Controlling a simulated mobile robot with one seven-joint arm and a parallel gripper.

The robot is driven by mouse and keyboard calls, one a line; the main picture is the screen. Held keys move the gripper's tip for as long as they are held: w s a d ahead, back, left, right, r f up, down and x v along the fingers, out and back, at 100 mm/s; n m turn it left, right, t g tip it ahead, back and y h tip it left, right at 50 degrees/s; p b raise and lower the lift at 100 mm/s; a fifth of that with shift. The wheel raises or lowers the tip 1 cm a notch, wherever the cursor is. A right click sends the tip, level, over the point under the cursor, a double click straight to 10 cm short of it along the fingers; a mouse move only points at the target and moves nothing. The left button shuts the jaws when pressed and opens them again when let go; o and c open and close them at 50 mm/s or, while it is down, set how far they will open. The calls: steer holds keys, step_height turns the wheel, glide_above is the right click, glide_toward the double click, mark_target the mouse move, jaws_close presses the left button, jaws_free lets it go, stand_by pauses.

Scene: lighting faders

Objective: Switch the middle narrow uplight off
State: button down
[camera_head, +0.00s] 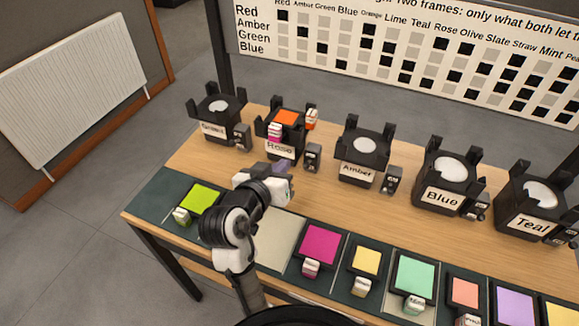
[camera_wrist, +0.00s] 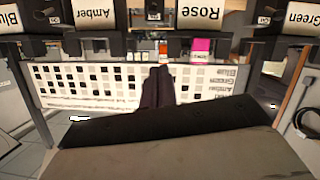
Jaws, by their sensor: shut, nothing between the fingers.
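Five black uplights stand in a row along the back of the table: Green (camera_head: 217,122), Rose (camera_head: 283,133), Amber (camera_head: 361,155), Blue (camera_head: 443,180) and Teal (camera_head: 530,206). Each has a small dark switch box at its right, including Rose's switch (camera_head: 312,157) and Amber's switch (camera_head: 392,180). The switch positions are too small to read. My gripper (camera_head: 286,182) is shut and empty, in front of Rose and apart from the switches. The upside-down wrist view shows my fingers (camera_wrist: 157,88) below Rose's switch (camera_wrist: 153,10) and the Rose label (camera_wrist: 200,14).
Rose holds an orange filter (camera_head: 287,118) with tags sticking out. Coloured filter frames, including lime (camera_head: 201,198), magenta (camera_head: 322,243) and mint (camera_head: 415,275), lie along the front edge. A chart board (camera_head: 400,60) stands behind. Bare wood lies between the rows.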

steer(key=w+f+b, duration=0.1)
steer(key=w+b, duration=0.1)
steer(key=b, duration=0.2)
steer(key=p, duration=0.3)
glide_above(308, 163)
steer(key=s+a, duration=0.1)
steer(key=a, duration=0.2)
step_height(308, 163, down, 2)
steer(key=shift+s+d+f, duration=0.2)
steer(key=shift+f, duration=0.45)
steer(key=shift+s+d+f, duration=0.15)
steer(key=shift+s+f, duration=0.05)
steer(key=shift+f, duration=0.4)
steer(key=shift+s+d+f, duration=0.2)
steer(key=shift+f, duration=0.45)
steer(key=shift+s+f+b, duration=0.15)
steer(key=shift+f+b, duration=0.35)
steer(key=shift+b, duration=0.25)
steer(key=shift+s+a+f+b, duration=0.15)
steer(key=shift+s+f+b, duration=0.15)
steer(key=shift+f+b, duration=0.25)
steer(key=shift+s+a+f+b, duration=0.1)
steer(key=shift+s+f+b, duration=0.2)
steer(key=shift+f+b, duration=0.25)
steer(key=shift+f, duration=0.1)
